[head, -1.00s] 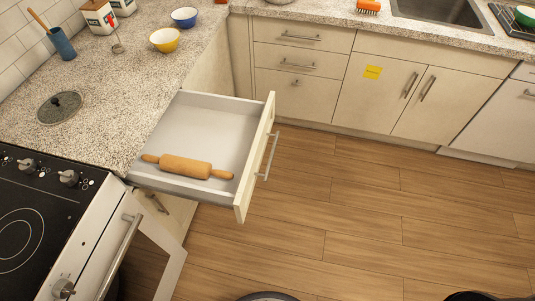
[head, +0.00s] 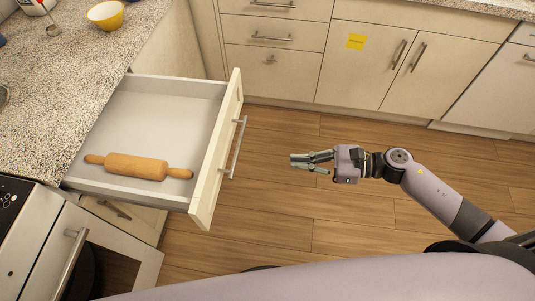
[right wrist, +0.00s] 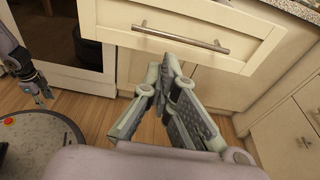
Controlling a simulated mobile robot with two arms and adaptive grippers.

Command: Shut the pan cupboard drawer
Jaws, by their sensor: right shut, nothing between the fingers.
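The drawer (head: 217,160) is pulled well out of the counter beside the oven. A wooden rolling pin (head: 138,167) lies inside it near the front-left side. Its bar handle (head: 233,148) is on the outer face, which also shows in the right wrist view (right wrist: 255,40). My right gripper (head: 309,162) is shut and empty, to the right of the drawer front and apart from it, with its fingers towards the handle. In the right wrist view its fingers (right wrist: 167,75) show below the handle. My left gripper (right wrist: 42,94) shows small at the left there; its jaws are unclear.
Closed cupboards (head: 350,75) line the back. The wooden floor right of the drawer is clear.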

